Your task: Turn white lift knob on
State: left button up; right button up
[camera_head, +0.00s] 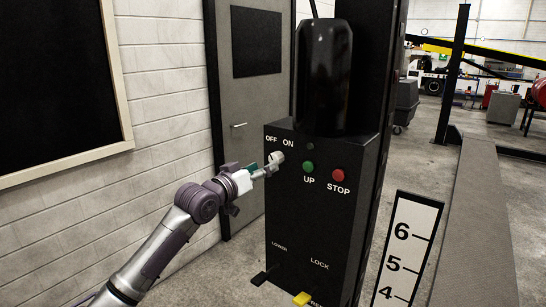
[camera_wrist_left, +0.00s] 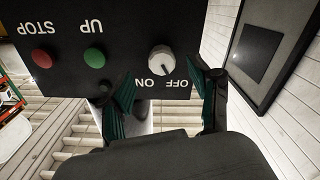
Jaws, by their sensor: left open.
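The white lift knob (camera_head: 277,157) sits on the front of the black control box (camera_head: 315,225), below the OFF and ON labels. In the left wrist view, which is upside down, the knob (camera_wrist_left: 161,59) shows whole beyond the fingertips, near the ON and OFF labels. My left gripper (camera_head: 265,170) is open, with its fingertips close to the knob in the head view. In the left wrist view its two dark green fingers (camera_wrist_left: 163,82) stand apart on either side of the knob's line. I cannot tell whether they touch it. My right gripper is not in view.
A green UP button (camera_head: 308,167) and a red STOP button (camera_head: 338,175) are right of the knob. A yellow lever (camera_head: 302,298) and a black lever (camera_head: 264,275) stick out low on the box. A grey door (camera_head: 245,105) and a white brick wall (camera_head: 165,100) stand to the left.

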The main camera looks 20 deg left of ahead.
aim_at(276, 159)
pick_arm(q)
jog(key=shift+p+x, duration=0.55)
jog(key=shift+x, duration=2.05)
jog(key=shift+a, duration=0.1)
jog(key=shift+f, duration=0.1)
jog(key=c, duration=1.1)
